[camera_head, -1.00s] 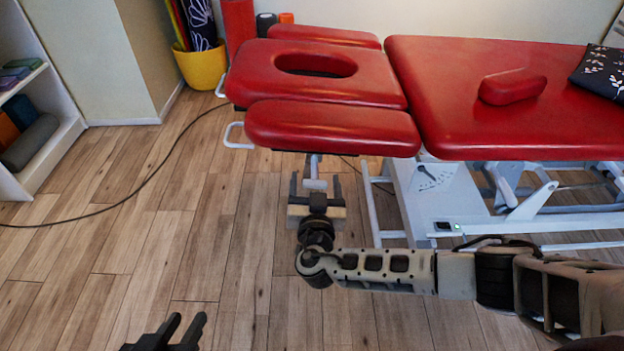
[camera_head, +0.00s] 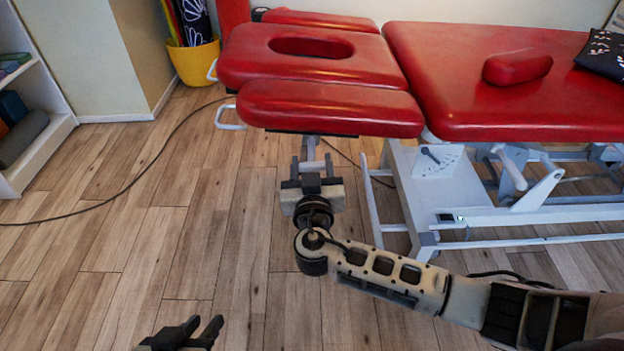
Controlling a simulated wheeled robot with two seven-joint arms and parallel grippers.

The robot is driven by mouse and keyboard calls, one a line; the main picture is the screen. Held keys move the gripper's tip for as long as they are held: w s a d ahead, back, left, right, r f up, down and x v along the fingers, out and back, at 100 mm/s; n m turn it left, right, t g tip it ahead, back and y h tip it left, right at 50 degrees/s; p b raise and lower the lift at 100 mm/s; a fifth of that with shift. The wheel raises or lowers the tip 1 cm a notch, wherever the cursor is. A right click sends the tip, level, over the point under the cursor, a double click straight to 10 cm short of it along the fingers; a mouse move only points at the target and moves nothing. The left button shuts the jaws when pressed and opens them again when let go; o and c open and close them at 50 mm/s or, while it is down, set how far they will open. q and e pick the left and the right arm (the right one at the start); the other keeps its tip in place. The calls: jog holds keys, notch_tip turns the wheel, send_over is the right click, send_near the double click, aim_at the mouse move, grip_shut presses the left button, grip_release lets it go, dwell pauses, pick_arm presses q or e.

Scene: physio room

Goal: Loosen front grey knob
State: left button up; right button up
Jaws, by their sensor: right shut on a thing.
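The red treatment table has a headrest section (camera_head: 260,68) with an oval face hole and a front red armrest pad (camera_head: 330,108). Under this pad a light grey post leads down to a small grey knob (camera_head: 310,168), mostly hidden by my gripper. My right gripper (camera_head: 311,166) points away from me beneath the pad, one finger on each side of the grey knob, and is shut on it. My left gripper (camera_head: 203,326) is at the bottom edge, low over the floor, empty, with its two dark fingers apart.
The table's white metal base (camera_head: 440,195) stands right of my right gripper. A red bolster (camera_head: 518,67) lies on the table. A black cable (camera_head: 140,188) crosses the wooden floor. A yellow pot (camera_head: 195,62) and a shelf (camera_head: 45,150) stand left.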

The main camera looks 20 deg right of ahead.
jog(key=shift+f+n+b, duration=0.25)
jog(key=shift+n+b, duration=0.85)
jog(key=shift+n, duration=0.1)
jog(key=shift+r+n, duration=0.2)
jog(key=shift+n, duration=0.7)
jog(key=n+p, duration=0.1)
jog(key=n, duration=0.4)
jog(key=n+p, duration=0.1)
jog(key=n, duration=0.3)
jog(key=shift+n, duration=0.3)
jog(key=shift+n+p, duration=0.45)
jog(key=shift+n, duration=0.05)
pick_arm(q)
jog(key=shift+w+r, duration=0.1)
jog(key=shift+r, duration=0.3)
pick_arm(e)
jog(key=shift+n, duration=0.5)
